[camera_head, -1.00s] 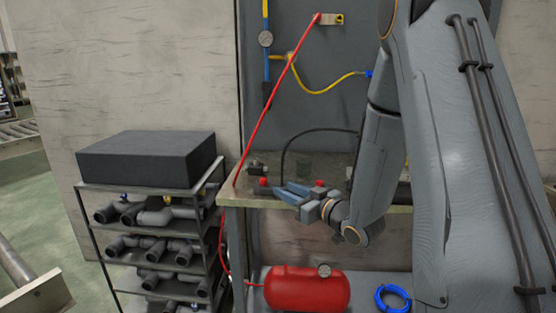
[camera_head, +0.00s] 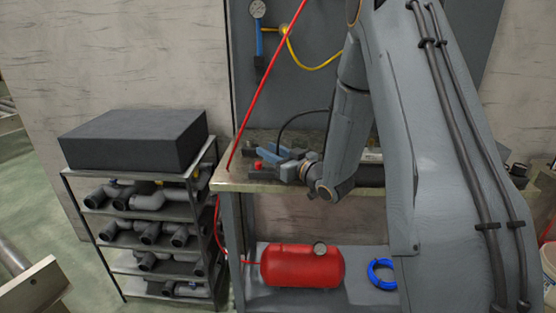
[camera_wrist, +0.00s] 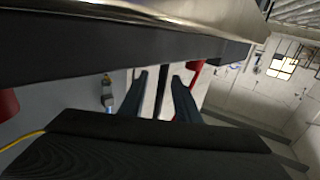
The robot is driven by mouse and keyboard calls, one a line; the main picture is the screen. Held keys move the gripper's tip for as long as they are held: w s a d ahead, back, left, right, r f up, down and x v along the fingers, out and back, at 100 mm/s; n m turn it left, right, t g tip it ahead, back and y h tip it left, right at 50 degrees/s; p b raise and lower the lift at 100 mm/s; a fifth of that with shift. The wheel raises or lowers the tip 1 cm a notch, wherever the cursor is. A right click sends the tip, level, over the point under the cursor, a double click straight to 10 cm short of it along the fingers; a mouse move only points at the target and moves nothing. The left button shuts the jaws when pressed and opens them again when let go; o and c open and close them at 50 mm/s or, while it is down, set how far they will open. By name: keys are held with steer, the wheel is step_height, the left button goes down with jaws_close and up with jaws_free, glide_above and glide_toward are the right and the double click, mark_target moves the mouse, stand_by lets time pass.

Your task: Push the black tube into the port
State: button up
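The black tube (camera_head: 290,120) shows in the head view as a thin arc rising from the bench behind my gripper and running right behind my arm. Its free end is hidden or too small to make out. My gripper (camera_head: 266,155) is over the front left of the bench, its two blue fingers pointing left and apart. In the wrist view, the fingers (camera_wrist: 160,78) stand apart with a dark strip between them that I cannot identify. A small dark fitting with a red part (camera_head: 257,166) sits just below the fingers; I cannot tell whether it is the port.
The bench (camera_head: 228,180) has a taut red hose (camera_head: 266,85) rising at its left end. A rack of grey pipes (camera_head: 150,235) with a black block (camera_head: 133,140) on top stands left. A red tank (camera_head: 300,266) and blue coil (camera_head: 381,272) are on the lower shelf.

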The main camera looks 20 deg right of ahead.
steer(key=shift+w, duration=0.2)
jaws_close()
